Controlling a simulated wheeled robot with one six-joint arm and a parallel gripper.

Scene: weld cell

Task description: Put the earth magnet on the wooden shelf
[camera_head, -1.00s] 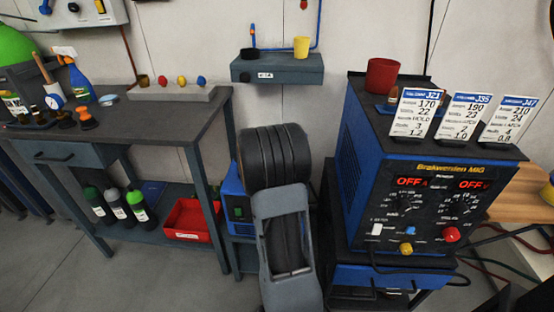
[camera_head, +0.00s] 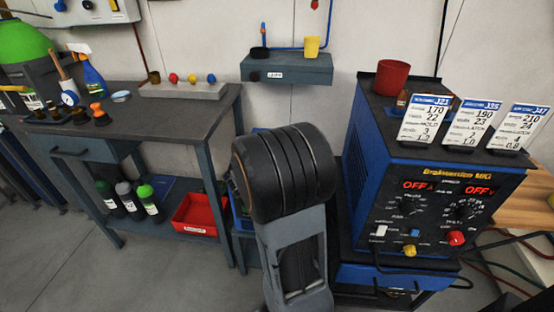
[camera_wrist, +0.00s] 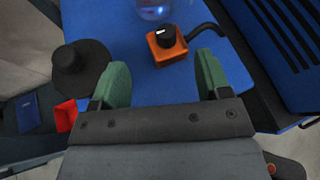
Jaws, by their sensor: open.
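An orange block with a black round top and a black cable, which looks like the earth magnet (camera_wrist: 166,47), sits on a blue surface (camera_wrist: 130,40) in the wrist view. My gripper (camera_wrist: 160,80) is open, its two green fingers apart and empty. The magnet lies just beyond the fingertips, roughly centred between them. In the head view my arm hides the gripper and the magnet. A wooden surface, possibly the wooden shelf (camera_head: 527,203), shows at the right edge behind the blue welding machine (camera_head: 385,165).
A black flanged round object (camera_wrist: 80,70) is left of the fingers, and a clear vessel (camera_wrist: 157,8) is beyond the magnet. A slotted blue housing (camera_wrist: 290,45) stands close on the right. A workbench (camera_head: 150,125) is at the left, with a red bin (camera_head: 195,215) below.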

